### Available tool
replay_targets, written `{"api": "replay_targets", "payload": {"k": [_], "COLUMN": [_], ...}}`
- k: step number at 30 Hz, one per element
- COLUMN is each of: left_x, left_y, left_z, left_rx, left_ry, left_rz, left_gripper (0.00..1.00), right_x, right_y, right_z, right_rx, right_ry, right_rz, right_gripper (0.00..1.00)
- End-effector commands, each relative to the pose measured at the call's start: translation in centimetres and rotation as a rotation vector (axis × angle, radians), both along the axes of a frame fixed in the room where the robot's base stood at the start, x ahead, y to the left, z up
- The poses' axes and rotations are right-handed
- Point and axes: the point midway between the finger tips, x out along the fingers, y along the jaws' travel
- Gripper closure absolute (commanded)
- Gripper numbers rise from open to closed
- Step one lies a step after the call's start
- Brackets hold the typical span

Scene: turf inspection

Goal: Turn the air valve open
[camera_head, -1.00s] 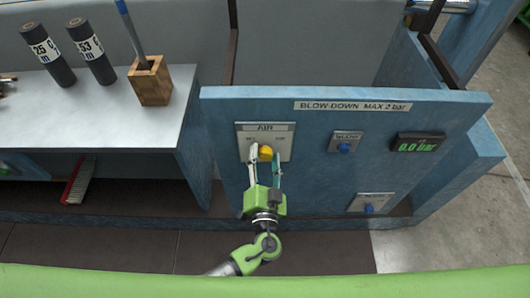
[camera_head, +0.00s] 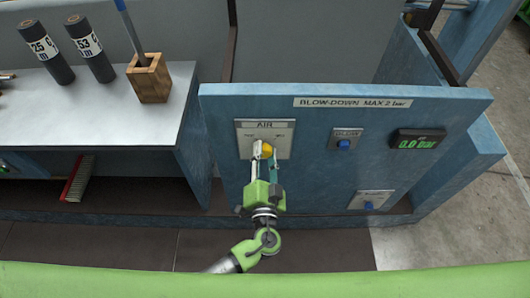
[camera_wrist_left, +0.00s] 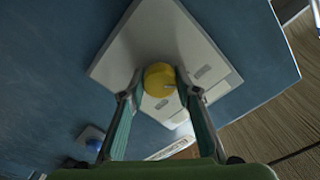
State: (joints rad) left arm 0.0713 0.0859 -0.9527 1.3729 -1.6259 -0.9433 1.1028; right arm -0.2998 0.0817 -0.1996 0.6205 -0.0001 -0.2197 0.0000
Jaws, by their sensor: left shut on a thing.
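The air valve is a yellow knob (camera_head: 267,150) on a pale plate (camera_head: 281,130) labelled AIR, on the blue panel. It also shows in the left wrist view as a round yellow knob (camera_wrist_left: 159,78) with a small mark on its right side. My left gripper (camera_head: 264,156) reaches up from below and is shut on the knob, one finger on each side. In the left wrist view the fingertips (camera_wrist_left: 160,86) touch the knob's left and right sides. My right gripper is not in view.
Blue buttons (camera_head: 344,144) and (camera_head: 369,206) sit on the panel to the right. A display (camera_head: 418,142) reads 0.0 bar. A grey bench (camera_head: 80,115) at left holds a wooden pen block (camera_head: 150,80) and two dark cylinders (camera_head: 90,48).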

Motion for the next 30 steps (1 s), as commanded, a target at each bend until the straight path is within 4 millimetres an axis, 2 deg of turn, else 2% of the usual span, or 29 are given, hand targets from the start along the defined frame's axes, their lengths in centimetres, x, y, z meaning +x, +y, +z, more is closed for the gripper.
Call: {"api": "replay_targets", "payload": {"k": [15, 30], "left_x": [0.1, 0.2], "left_y": [0.3, 0.3], "left_z": [0.0, 0.3], "left_rx": [0.433, 0.909], "left_ry": [-0.003, -0.003], "left_rz": [0.007, 0.009], "left_gripper": [0.92, 0.92], "right_x": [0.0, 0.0], "right_y": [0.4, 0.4], "right_z": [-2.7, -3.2], "right_rx": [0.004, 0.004], "right_ry": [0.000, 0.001], "right_rz": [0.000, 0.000], "right_gripper": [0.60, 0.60]}}
